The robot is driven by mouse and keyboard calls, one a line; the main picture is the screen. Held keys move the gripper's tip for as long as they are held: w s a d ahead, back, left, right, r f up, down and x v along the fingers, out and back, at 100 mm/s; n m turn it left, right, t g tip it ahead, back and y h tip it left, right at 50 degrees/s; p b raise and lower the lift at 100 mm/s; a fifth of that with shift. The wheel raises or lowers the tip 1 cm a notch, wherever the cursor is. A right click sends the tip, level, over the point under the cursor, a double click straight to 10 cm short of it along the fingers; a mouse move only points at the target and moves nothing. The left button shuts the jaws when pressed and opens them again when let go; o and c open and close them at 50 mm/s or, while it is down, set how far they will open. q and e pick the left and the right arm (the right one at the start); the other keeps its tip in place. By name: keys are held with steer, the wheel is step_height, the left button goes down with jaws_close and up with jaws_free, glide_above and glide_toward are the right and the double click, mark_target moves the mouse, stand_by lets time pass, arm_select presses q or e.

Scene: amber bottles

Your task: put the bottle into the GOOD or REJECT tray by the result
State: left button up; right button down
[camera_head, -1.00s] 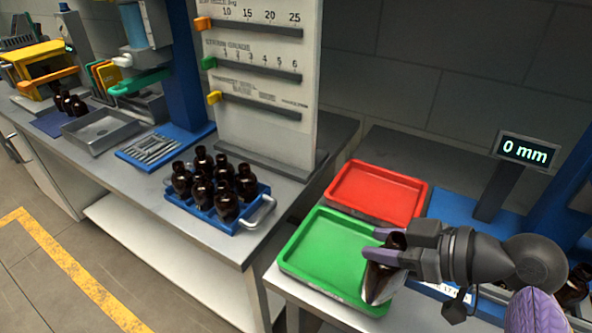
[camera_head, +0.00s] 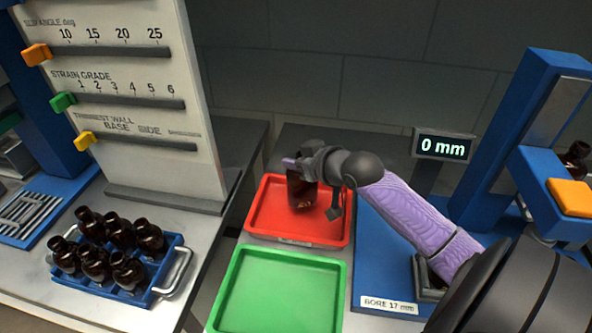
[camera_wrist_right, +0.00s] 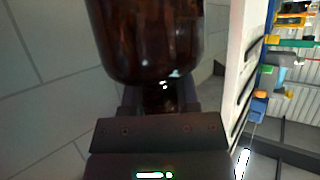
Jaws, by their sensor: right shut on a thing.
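My right gripper (camera_head: 300,164) is shut on an amber bottle (camera_head: 301,192) and holds it over the red tray (camera_head: 262,225). The bottle looks about upright in the head view; I cannot tell whether its base touches the tray. In the right wrist view the bottle (camera_wrist_right: 150,40) fills the upper middle, with its narrower end at the jaws. The green tray (camera_head: 228,290) lies in front of the red one and is empty. No GOOD or REJECT lettering is readable on the trays. A display (camera_head: 443,146) reads 0 mm. My left gripper is not in view.
A blue rack (camera_head: 150,297) of several amber bottles stands at the left. A gauge board (camera_head: 150,60) with coloured sliders rises behind it. A blue stand (camera_head: 490,150) with an orange block (camera_head: 571,194) is at the right, and another bottle (camera_head: 577,158) is partly visible there.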

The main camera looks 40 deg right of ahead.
step_height(320, 180, down, 4)
steer(key=shift+f+b, duration=0.1)
steer(key=shift+b, duration=0.5)
steer(key=shift+r, duration=0.2)
steer(key=shift+f, duration=0.1)
steer(key=c, duration=0.6)
jaws_free()
steer(key=shift+o, duration=1.3)
